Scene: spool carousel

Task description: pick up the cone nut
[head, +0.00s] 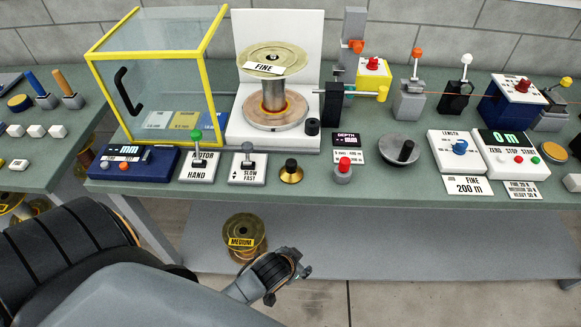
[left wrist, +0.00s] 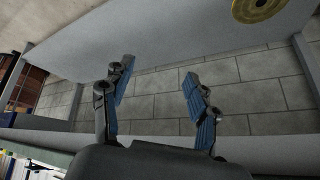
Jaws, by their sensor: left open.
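The cone nut (head: 291,173) looks like a brass cone with a black knob on top. It stands upright near the front edge of the green bench, between the slow/fast lever box and a red-topped button. My left gripper (head: 290,277) is below and in front of the bench edge, lower in the picture than the cone nut and apart from it. In the left wrist view its blue-padded fingers (left wrist: 158,68) are spread, with nothing between them. The cone nut does not show in that view. My right gripper is not in view.
The bench edge (head: 400,205) lies between my gripper and the cone nut. A medium spool (head: 245,235) is on the lower shelf (head: 420,250) near my gripper. Close to the cone nut are the slow/fast box (head: 248,173), the red button (head: 343,170) and a round crank plate (head: 398,152).

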